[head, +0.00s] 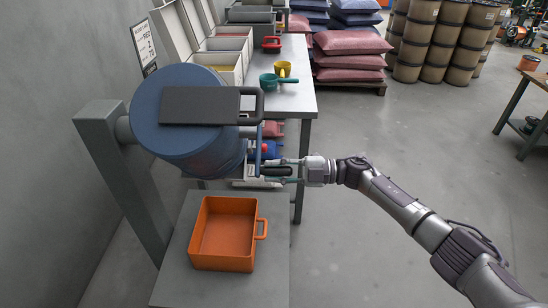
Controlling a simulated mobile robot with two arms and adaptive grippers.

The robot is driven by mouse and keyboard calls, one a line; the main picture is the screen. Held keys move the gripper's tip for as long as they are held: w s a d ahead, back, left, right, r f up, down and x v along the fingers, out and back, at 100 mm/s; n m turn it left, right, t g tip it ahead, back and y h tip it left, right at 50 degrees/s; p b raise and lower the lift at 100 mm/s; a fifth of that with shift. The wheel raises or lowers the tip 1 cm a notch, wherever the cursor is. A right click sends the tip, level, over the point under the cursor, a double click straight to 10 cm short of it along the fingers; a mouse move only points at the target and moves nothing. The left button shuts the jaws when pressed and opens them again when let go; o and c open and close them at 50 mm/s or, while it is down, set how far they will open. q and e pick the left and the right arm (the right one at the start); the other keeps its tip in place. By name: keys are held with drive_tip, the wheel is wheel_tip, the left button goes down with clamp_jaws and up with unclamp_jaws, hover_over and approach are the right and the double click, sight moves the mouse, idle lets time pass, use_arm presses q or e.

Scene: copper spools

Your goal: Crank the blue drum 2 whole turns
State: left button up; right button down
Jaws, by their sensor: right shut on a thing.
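The blue drum (185,105) hangs on a grey stand (112,150) at the left, with a dark hatch panel (200,105) and its black handle facing up. A blue crank handle (258,152) stands upright at the drum's right side. My right gripper (262,171) reaches in from the right and is shut on the crank handle, at the drum's lower right. Its fingertips are partly hidden by the drum and the crank. My left gripper is not in view.
An orange tray (222,240) with a side handle sits on the grey base below the drum. Behind stands a white table (300,95) with bins, a green scoop (276,80) and a yellow scoop (283,68). Sacks (350,62) and barrels (450,45) stand farther back.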

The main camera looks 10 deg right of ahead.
drive_tip(key=shift+s+r+m+p, duration=0.1)
drive_tip(key=shift+r+m+p, duration=0.3)
drive_tip(key=shift+r+p, duration=0.3)
drive_tip(key=shift+s+a+r+m+p, duration=0.1)
drive_tip(key=shift+s+r+m+p, duration=0.15)
drive_tip(key=shift+r+m+p, duration=1)
drive_tip(key=shift+s+r+m+p, duration=0.2)
drive_tip(key=shift+r+m+p, duration=0.65)
drive_tip(key=shift+p, duration=0.75)
drive_tip(key=shift+s+a+r+m+p, duration=0.1)
drive_tip(key=shift+s+r+m+p, duration=0.15)
drive_tip(key=shift+r+m+p, duration=0.8)
drive_tip(key=shift+f+p, duration=0.25)
drive_tip(key=shift+p, duration=0.1)
drive_tip(key=shift+f+m, duration=0.1)
drive_tip(key=shift+m, duration=0.15)
